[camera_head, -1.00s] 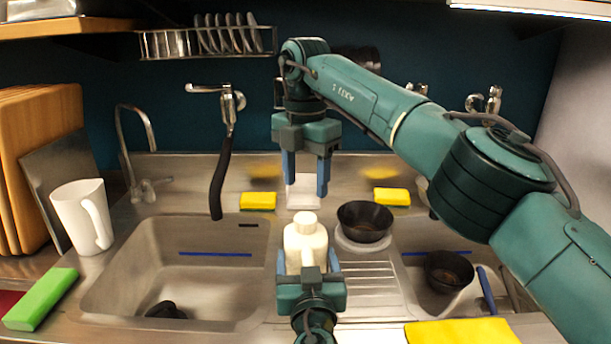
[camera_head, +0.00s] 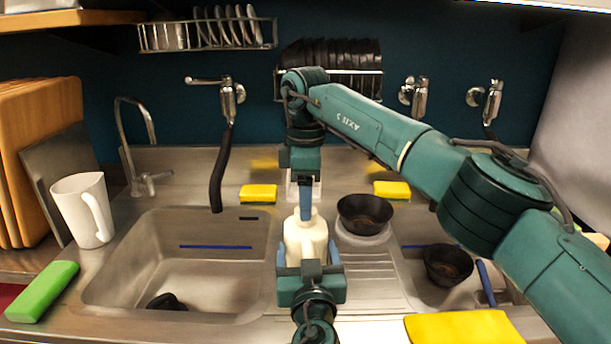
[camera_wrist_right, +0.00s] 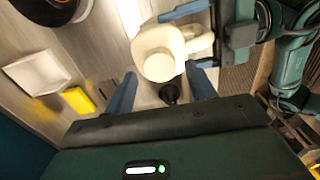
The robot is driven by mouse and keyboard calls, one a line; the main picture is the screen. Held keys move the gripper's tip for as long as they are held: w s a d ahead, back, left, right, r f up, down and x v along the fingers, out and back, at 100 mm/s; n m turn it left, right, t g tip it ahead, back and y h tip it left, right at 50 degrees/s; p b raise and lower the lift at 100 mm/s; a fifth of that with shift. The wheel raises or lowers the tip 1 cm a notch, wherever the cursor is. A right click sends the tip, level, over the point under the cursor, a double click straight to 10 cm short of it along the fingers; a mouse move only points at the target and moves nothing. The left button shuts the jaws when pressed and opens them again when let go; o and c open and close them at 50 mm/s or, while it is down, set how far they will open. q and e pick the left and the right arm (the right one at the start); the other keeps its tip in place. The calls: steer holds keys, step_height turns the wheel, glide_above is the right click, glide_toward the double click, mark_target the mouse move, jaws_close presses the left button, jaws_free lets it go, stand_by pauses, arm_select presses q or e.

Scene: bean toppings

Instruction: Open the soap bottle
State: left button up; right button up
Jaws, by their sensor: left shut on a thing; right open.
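The soap bottle (camera_head: 306,243) is cream-white and stands upright at the counter front, between the two basins. My left gripper (camera_head: 310,268) is shut on its body from the front. My right gripper (camera_head: 305,214) points down over the bottle's top, its fingers seen edge-on and overlapping the cap. In the right wrist view the bottle (camera_wrist_right: 168,52) lies just beyond the open fingertips (camera_wrist_right: 161,72), with a finger towards either side of the cap. I cannot tell whether the fingers touch the cap.
A black bowl (camera_head: 365,213) stands right of the bottle, and another (camera_head: 448,264) is in the right basin. Yellow sponges (camera_head: 258,193) lie behind, near a white dish (camera_head: 292,188). A white mug (camera_head: 84,208) and a green block (camera_head: 42,290) are at left.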

steer(key=shift+f, duration=1.35)
steer(key=shift+c, duration=0.3)
